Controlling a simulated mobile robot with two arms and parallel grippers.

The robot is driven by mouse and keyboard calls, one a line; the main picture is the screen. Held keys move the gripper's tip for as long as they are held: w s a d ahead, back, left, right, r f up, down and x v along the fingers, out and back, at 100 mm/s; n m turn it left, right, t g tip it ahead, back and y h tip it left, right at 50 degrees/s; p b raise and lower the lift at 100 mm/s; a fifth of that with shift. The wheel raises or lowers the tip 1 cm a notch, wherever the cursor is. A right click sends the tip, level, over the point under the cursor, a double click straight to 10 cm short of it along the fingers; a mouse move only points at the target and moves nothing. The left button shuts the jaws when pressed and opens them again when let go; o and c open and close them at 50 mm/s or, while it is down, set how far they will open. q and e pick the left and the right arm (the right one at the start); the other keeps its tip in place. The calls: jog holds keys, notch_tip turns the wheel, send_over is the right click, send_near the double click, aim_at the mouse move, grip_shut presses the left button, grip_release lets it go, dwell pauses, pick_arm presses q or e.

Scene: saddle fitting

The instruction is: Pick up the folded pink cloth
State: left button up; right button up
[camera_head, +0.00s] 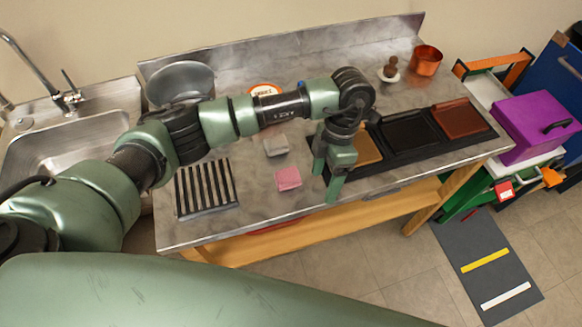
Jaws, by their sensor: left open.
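The folded pink cloth (288,179) lies flat on the grey metal worktop (250,212), near the middle of the table. My left gripper (326,184) is just to the right of the cloth, pointing down, its two green fingers apart with nothing seen between them. The cloth is outside the fingers, and a small gap shows between it and the nearer finger. I cannot tell exactly how high the fingertips are above the worktop. My right gripper is not in the view.
A grey block (276,146) lies behind the cloth. A black-and-silver striped rack (206,189) stands to the left. A dark tray with a black pad (410,134) and a brown pad (459,118) is to the right. A metal bowl (181,81) and copper pot (426,61) stand behind.

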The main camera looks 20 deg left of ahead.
aim_at(288, 174)
pick_arm(q)
jog(key=w+a+y, duration=0.1)
jog(key=a, duration=0.1)
jog(key=w+a+r+y, duration=0.1)
jog(key=w+a+r, duration=0.1)
jog(key=a, duration=0.1)
jog(key=shift+a+n+t+y, duration=0.3)
jog(key=shift+a+y, duration=0.05)
jog(key=shift+y, duration=0.05)
jog(key=shift+s+a+f, duration=0.25)
jog(key=shift+a+f, duration=0.45)
jog(key=shift+f, duration=0.15)
jog(key=p+x, duration=0.1)
jog(key=x, duration=0.1)
jog(key=p+x, duration=0.1)
jog(key=x, duration=0.1)
jog(key=shift+a+p, duration=0.35)
jog(key=shift+a, duration=0.05)
jog(key=shift+s+a+f, duration=0.15)
jog(key=shift+f, duration=0.45)
jog(key=c, duration=1.4)
jog(key=shift+c, duration=0.2)
jog(key=shift+r, duration=0.1)
jog(key=shift+r, duration=0.65)
notch_tip(288, 174, up, 19)
jog(key=b, duration=0.1)
jog(key=shift+f, duration=0.25)
